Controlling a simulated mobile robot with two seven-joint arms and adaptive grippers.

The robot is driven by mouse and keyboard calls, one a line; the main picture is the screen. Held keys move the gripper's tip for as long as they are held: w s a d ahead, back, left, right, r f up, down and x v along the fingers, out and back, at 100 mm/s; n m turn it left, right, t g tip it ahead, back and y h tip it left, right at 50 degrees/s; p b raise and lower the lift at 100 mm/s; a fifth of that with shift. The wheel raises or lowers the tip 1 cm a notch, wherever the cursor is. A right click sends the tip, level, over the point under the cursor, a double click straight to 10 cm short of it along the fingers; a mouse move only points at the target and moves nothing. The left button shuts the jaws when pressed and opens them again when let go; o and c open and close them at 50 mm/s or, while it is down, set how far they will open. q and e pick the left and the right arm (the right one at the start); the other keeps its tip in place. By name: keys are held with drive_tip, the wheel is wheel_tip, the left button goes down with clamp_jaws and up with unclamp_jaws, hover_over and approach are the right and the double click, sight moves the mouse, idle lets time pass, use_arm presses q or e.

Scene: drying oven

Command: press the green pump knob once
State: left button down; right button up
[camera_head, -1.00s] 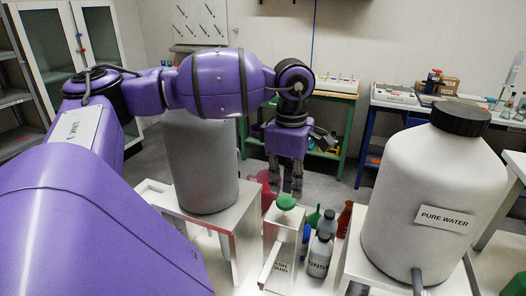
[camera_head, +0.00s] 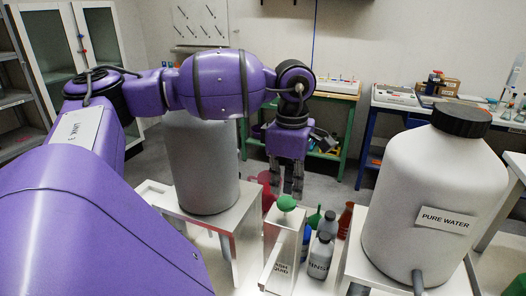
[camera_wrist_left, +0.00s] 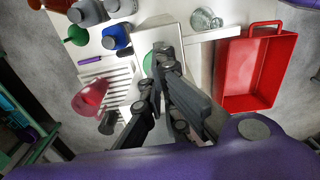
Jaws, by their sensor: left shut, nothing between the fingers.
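The green pump knob (camera_head: 286,202) sits on top of a white rectangular dispenser bottle (camera_head: 284,235), upright on the bench. My left gripper (camera_head: 292,189) points down just above and behind the knob in the head view, with its fingers together and nothing held. In the left wrist view, the shut fingertips (camera_wrist_left: 166,52) overlap the green knob (camera_wrist_left: 148,63) and hide part of it. I cannot tell whether they touch. My right gripper is not in view.
The large pure water tank (camera_head: 405,185) stands right of the dispenser, a grey tank (camera_head: 200,165) left. Several small bottles (camera_head: 320,255) stand close beside the dispenser. The left wrist view shows a red tray (camera_wrist_left: 256,75), a white rack (camera_wrist_left: 112,78) and a glass flask (camera_wrist_left: 206,20).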

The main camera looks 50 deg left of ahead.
use_arm(q)
drive_tip(key=shift+f, duration=0.15)
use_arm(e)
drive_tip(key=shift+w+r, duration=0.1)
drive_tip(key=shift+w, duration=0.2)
